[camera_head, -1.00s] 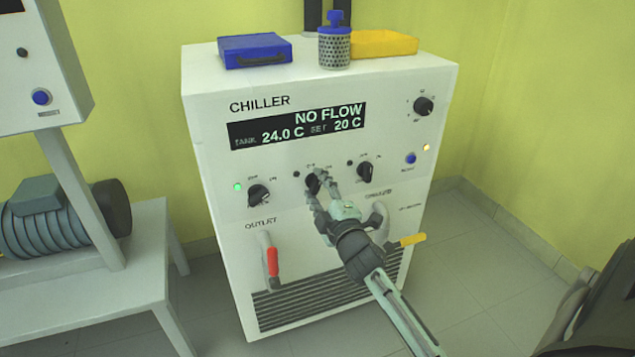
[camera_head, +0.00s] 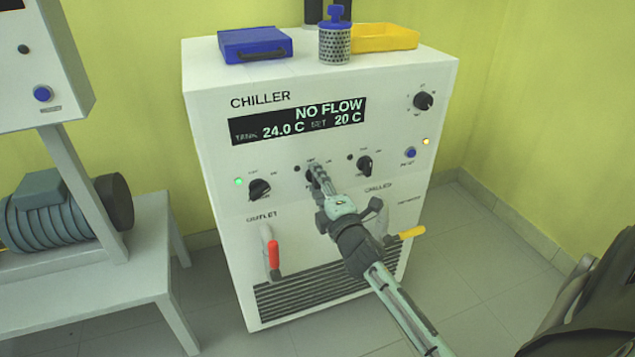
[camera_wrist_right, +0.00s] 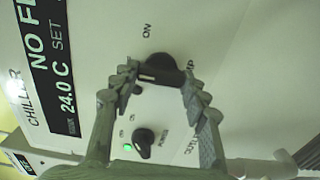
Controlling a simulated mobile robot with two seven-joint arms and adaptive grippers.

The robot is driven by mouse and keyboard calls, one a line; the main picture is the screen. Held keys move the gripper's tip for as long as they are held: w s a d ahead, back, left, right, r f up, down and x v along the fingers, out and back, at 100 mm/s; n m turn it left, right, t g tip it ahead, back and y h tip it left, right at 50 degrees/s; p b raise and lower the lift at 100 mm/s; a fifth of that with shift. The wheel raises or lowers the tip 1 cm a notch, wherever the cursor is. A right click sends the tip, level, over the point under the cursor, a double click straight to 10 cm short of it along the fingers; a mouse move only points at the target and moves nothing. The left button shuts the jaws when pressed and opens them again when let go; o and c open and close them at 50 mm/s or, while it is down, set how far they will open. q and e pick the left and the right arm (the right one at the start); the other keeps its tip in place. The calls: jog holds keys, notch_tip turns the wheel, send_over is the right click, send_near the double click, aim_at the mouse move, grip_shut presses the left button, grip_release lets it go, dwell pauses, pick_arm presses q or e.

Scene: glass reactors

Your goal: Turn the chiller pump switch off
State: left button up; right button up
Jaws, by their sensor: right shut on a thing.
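The chiller (camera_head: 215,170) is a white cabinet whose display (camera_head: 298,122) reads NO FLOW, tank 24.0 C, set 20 C. The pump switch (camera_wrist_right: 160,68) is the black middle knob of the lower row; its label is partly hidden. A small dark lamp (camera_head: 297,169) sits beside it. My right gripper (camera_head: 316,181) is shut on this knob and hides most of it in the head view. In the right wrist view its fingers (camera_wrist_right: 158,85) press on the knob from both sides. My left gripper is not in view.
The power knob (camera_head: 259,189), with a lit green lamp (camera_head: 238,182), is to the left; another knob (camera_head: 365,166) is to the right. Red (camera_head: 273,259) and yellow (camera_head: 412,233) valve handles are below. A blue case (camera_head: 255,45), perforated canister (camera_head: 334,45) and yellow tray (camera_head: 385,38) stand on top.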

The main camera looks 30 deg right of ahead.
jog(key=o, duration=1.2)
jog(key=shift+c, duration=0.2)
jog(key=shift+s, duration=0.1)
jog(key=shift+s+a+f, duration=0.1)
jog(key=shift+s, duration=0.2)
jog(key=v, duration=1.1)
jog(key=shift+s, duration=0.1)
